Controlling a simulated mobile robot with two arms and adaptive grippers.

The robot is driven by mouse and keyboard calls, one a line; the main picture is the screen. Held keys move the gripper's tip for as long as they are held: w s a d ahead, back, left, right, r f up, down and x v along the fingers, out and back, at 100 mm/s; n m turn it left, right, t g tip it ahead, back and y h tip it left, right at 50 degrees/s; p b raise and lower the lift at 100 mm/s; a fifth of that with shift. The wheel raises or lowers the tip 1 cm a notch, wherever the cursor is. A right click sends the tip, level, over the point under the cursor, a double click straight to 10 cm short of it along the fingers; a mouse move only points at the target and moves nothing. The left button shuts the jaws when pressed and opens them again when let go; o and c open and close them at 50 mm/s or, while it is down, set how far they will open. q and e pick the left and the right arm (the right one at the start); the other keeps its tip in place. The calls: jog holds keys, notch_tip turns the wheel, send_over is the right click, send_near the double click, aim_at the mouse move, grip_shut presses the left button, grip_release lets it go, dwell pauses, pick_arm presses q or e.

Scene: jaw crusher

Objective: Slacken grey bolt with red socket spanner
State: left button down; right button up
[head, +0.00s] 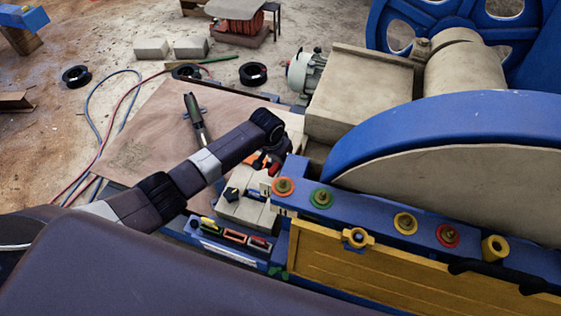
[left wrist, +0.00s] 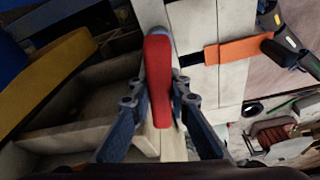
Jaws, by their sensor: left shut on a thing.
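My left gripper (head: 270,160) is above the pale blocks beside the blue ledge of the crusher. In the left wrist view its two fingers (left wrist: 159,92) are closed on the red handle of the red socket spanner (left wrist: 158,75). Only a small red bit of the spanner (head: 274,168) shows in the head view, and its socket end is hidden. Ringed bolts stand along the ledge, with red (head: 283,186), green (head: 321,198), yellow (head: 405,223) and another red ring (head: 447,235). I cannot tell which one is the grey bolt. My right gripper is not in view.
Dark-blue-handled tools (head: 231,193) lie on pale blocks (head: 247,214) below the gripper. A blue tray with coloured items (head: 234,236) is nearer. The big blue wheel rim (head: 430,120) and yellow panel (head: 370,277) bound the right. A wooden board (head: 140,135) lies behind my arm.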

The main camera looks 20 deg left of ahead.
pick_arm(q)
jog(key=shift+w+r+n+y+p, duration=0.15)
jog(key=shift+n+y+p, duration=0.25)
jog(key=shift+n+p, duration=0.95)
jog(key=shift+n, duration=0.55)
jog(key=shift+d+n, duration=0.1)
jog(key=shift+n, duration=0.5)
jog(key=shift+n+y+p, duration=0.4)
jog(key=shift+n, duration=0.4)
jog(key=n+y, duration=0.1)
jog(key=n, duration=0.3)
